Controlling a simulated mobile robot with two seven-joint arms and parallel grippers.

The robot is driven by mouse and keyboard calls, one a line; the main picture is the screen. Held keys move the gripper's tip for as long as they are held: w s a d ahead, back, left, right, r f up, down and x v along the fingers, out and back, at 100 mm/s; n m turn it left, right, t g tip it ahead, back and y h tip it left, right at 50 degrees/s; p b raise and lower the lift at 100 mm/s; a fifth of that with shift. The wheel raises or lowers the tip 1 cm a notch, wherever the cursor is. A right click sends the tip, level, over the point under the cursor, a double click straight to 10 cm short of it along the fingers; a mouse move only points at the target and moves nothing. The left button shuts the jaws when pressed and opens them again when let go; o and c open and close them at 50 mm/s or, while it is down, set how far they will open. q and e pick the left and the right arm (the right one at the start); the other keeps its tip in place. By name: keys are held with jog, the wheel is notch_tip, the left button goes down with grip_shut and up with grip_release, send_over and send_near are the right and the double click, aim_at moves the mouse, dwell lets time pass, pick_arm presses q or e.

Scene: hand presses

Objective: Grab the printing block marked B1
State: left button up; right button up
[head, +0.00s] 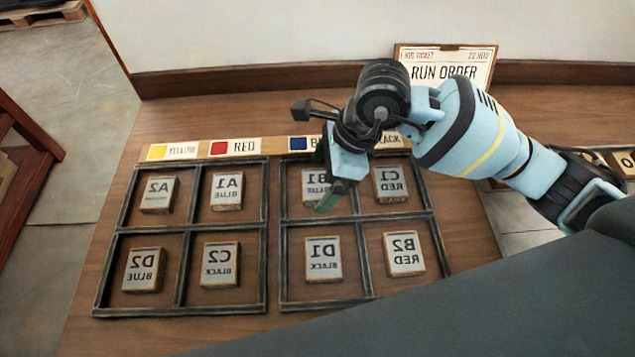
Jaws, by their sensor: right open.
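The printing block B1 (311,187) lies in the upper left compartment of the right-hand tray (283,238). Its face carries mirrored letters reading B1 and BLUE. My right gripper (326,180) is over the right side of this block, with its jaws open, and hides part of the block. I cannot tell whether a finger touches it. My left gripper is not in view.
Blocks C1 (390,187), D1 (323,261) and B2 (404,256) share that tray. The left-hand tray (97,301) holds A2, A1, D2 and C2. A colour label strip (203,149) and a RUN ORDER card (478,72) stand behind.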

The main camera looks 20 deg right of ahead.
jog(key=shift+a+f, duration=0.25)
jog(key=shift+f, duration=0.35)
jog(key=c, duration=1.1)
jog(key=shift+r, duration=0.15)
jog(key=shift+r, duration=0.6)
notch_tip(320, 180, up, 2)
jog(key=shift+r, duration=0.15)
jog(key=s+a, duration=0.3)
jog(key=s, duration=0.1)
jog(key=s+a+r, duration=0.1)
jog(key=s+a, duration=0.3)
jog(key=s+a+b, duration=0.1)
jog(key=s+a, duration=0.2)
jog(key=shift+s+a+r, duration=0.15)
jog(key=shift+s+a, duration=0.25)
